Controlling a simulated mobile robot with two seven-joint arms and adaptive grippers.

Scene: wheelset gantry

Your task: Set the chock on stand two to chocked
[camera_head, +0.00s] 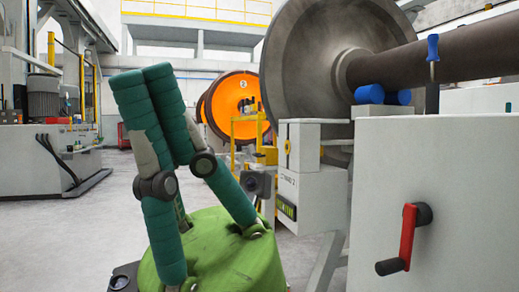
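A white stand (302,200) stands at the middle right, with a label that seems to read STAND 2 and a small green-lit panel (286,207) below it. A yellow part (288,147) sits on its upper box. Which part is the chock, and its setting, I cannot make out. A large grey wheel (305,60) with its axle (430,60) stands above and behind. My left gripper (259,186) appears as a small dark shape just left of the stand, apparently apart from it. Its fingers cannot be made out. My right gripper is not in view.
A white cabinet (470,150) at the right carries a red crank (408,237) with black grips and an upright blue-handled lever (433,50). Blue rollers (370,94) lie under the axle. Orange wheels (236,100) stand behind. Clear grey floor (60,240) lies at the left.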

